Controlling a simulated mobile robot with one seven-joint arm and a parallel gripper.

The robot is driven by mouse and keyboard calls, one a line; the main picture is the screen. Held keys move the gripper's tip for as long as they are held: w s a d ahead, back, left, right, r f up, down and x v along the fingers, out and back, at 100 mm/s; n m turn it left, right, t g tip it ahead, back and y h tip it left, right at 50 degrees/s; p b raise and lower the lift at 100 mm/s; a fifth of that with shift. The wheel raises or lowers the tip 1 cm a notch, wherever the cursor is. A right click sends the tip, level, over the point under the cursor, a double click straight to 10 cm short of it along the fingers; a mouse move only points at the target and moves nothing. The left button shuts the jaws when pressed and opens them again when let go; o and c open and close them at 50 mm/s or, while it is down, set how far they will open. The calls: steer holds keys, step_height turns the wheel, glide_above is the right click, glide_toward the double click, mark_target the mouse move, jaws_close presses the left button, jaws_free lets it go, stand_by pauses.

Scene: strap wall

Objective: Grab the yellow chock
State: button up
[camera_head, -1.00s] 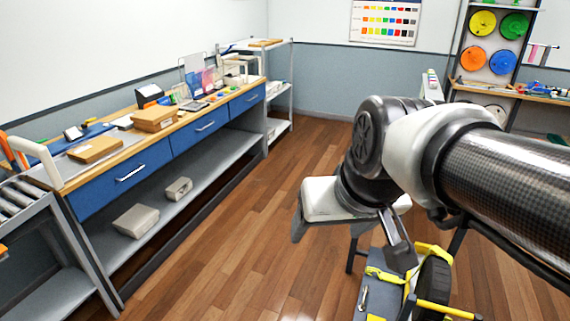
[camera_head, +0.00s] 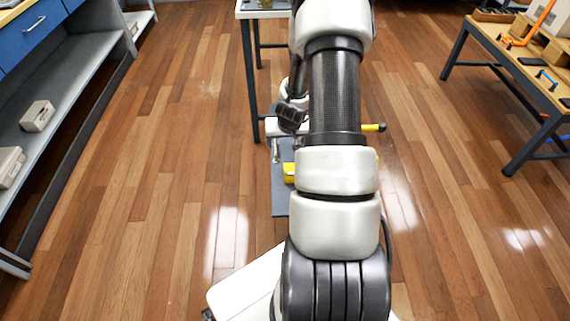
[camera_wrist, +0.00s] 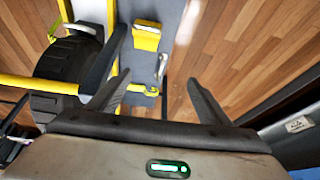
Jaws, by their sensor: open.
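The yellow chock (camera_wrist: 146,38) is a small yellow block near the top middle of the wrist view, on a grey board (camera_wrist: 152,103). In the head view, a yellow block (camera_head: 289,172) that looks like it shows beside my arm, partly hidden by it. My gripper (camera_wrist: 158,78) is open and empty, its two dark fingers spread wide. The chock lies beyond the fingertips, slightly left of their middle, and is not between them. My gripper is mostly hidden behind my arm in the head view.
A black wheel (camera_wrist: 68,75) and a yellow bar (camera_wrist: 38,84) are left of the fingers in the wrist view. A yellow strap piece (camera_wrist: 140,88) and a metal handle (camera_wrist: 162,65) lie close by. A workbench (camera_head: 515,60) stands right; wooden floor between is clear.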

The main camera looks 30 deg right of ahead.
steer(key=shift+m+g, duration=0.3)
steer(key=shift+m, duration=0.1)
steer(key=d+f+b, duration=0.1)
steer(key=f, duration=0.5)
steer(key=d+f+b, duration=0.1)
steer(key=d+f, duration=0.1)
steer(key=f, duration=0.4)
steer(key=d+f+b, duration=0.1)
steer(key=f+b, duration=0.1)
steer(key=f, duration=0.4)
steer(key=shift+w+d+f, duration=0.3)
steer(key=shift+w+d, duration=0.05)
steer(key=shift+w, duration=0.05)
steer(key=shift+d+b+x, duration=0.15)
steer(key=shift+b+x, duration=0.4)
steer(key=shift+x, duration=0.95)
steer(key=shift+d+b+x, duration=0.15)
steer(key=shift+b+x, duration=0.4)
steer(key=shift+x, duration=0.95)
steer(key=shift+w+r, duration=0.1)
steer(key=shift+w, duration=0.1)
steer(key=c, duration=1.1)
